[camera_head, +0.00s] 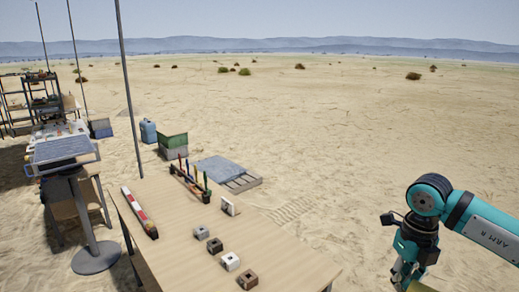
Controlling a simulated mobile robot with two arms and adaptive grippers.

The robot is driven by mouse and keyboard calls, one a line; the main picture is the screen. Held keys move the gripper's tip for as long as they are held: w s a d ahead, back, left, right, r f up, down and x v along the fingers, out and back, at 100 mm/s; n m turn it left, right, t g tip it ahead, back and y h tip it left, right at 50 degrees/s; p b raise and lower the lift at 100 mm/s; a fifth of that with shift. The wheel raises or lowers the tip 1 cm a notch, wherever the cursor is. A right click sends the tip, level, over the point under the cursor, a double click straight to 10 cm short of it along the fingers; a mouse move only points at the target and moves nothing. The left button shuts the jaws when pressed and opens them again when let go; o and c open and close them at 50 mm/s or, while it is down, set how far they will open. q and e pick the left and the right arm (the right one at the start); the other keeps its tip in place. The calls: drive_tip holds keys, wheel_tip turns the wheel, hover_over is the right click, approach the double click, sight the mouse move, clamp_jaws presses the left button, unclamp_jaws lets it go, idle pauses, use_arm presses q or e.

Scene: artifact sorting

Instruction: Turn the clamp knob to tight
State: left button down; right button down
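I cannot make out a clamp knob for certain in the head view. A pedestal stand with a round base (97,257) and a grey-topped tray (62,149) stands at the left. Small parts show at the tray's left edge, too small to tell. My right gripper (404,275) is at the lower right, pointing down over the sand, well apart from the stand. Its fingertips are at the bottom of the picture, and whether it is open or shut is unclear. My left gripper is out of view.
A wooden table (180,235) at the front holds several small hollow blocks, a red-and-white bar (139,212), a rack of coloured markers (190,183) and a white card (229,206). Crates (173,147), a blue jug (148,131) and poles stand behind. Open sand lies right.

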drive_tip(key=shift+s+d, duration=0.25)
drive_tip(key=shift+w+d+b, duration=0.2)
drive_tip(key=shift+d+b, duration=0.2)
drive_tip(key=shift+d+f, duration=0.1)
drive_tip(key=shift+d, duration=0.3)
idle(0.6)
drive_tip(key=shift+w, duration=0.2)
drive_tip(key=shift+d+r, duration=0.15)
drive_tip(key=shift+r, duration=0.3)
wheel_tip(320, 180, up, 6)
drive_tip(key=p, duration=0.4)
drive_tip(key=shift+w+f, duration=0.1)
drive_tip(key=shift+f, duration=0.25)
drive_tip(key=shift+w, duration=0.1)
